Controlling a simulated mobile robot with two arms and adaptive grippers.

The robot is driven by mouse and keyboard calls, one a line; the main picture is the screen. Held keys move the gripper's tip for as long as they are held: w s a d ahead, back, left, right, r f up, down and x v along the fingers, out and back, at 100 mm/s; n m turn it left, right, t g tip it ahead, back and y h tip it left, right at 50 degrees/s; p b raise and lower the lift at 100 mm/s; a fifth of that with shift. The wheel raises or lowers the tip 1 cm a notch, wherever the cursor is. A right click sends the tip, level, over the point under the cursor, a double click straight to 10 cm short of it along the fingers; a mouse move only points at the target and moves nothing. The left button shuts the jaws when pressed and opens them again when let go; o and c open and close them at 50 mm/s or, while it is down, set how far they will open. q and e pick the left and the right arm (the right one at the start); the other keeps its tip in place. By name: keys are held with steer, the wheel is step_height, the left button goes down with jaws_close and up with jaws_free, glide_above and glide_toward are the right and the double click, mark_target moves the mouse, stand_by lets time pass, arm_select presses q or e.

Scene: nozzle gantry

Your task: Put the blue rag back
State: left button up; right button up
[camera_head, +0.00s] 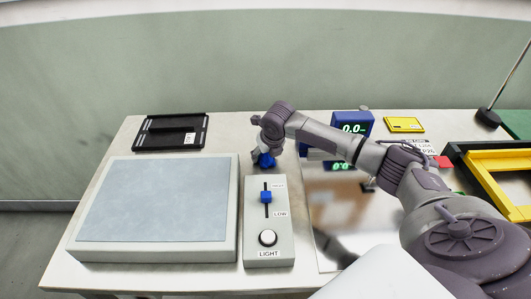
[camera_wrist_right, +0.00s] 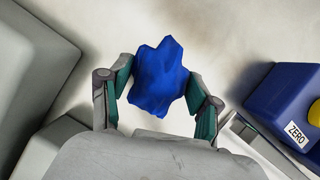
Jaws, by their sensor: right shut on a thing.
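The blue rag (camera_head: 266,160) is a crumpled bundle below my right gripper (camera_head: 264,154) in the head view, just behind the light control box. In the right wrist view the rag (camera_wrist_right: 157,70) sits between the two fingers of my right gripper (camera_wrist_right: 158,92), which is shut on it. The pale table top shows beyond the rag; I cannot tell whether the rag touches it. My left gripper is not in view.
The light control box (camera_head: 255,235) stands in front of the rag, with the large flat panel (camera_head: 150,252) to the left. A black tray (camera_head: 148,134) lies at the back left. A blue scale display (camera_head: 352,119) and a yellow item (camera_head: 404,124) are at the back right.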

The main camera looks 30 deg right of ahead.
steer(key=shift+f, duration=0.1)
steer(key=o, duration=1.1)
steer(key=v, duration=1.2)
steer(key=shift+b, duration=0.35)
